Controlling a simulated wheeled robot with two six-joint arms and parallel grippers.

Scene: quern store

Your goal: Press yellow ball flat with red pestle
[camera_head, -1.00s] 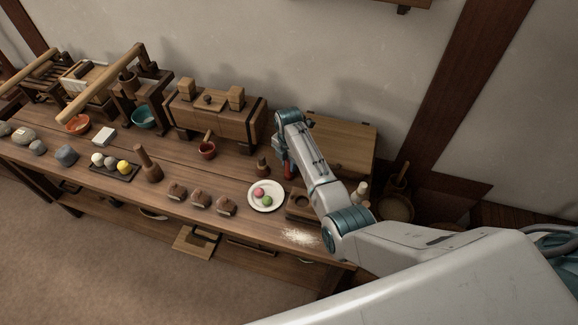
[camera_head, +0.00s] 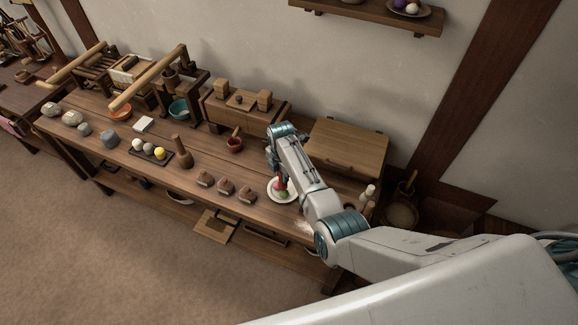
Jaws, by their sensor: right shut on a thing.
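The yellow ball (camera_head: 160,153) sits at the right end of a small dark tray (camera_head: 144,157), beside a grey ball and a white ball. It is round. My right gripper (camera_head: 280,178) is over the white plate (camera_head: 271,195), well to the right of the yellow ball. It is shut on a narrow red thing, seemingly the red pestle (camera_head: 281,184), largely hidden by my arm. A green ball (camera_head: 285,195) shows on the plate just below. I cannot tell whether the pestle touches anything there. My left gripper is out of view.
A tall brown wooden piece (camera_head: 182,153) stands right of the dark tray. A wooden chest (camera_head: 346,147) is behind my arm.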

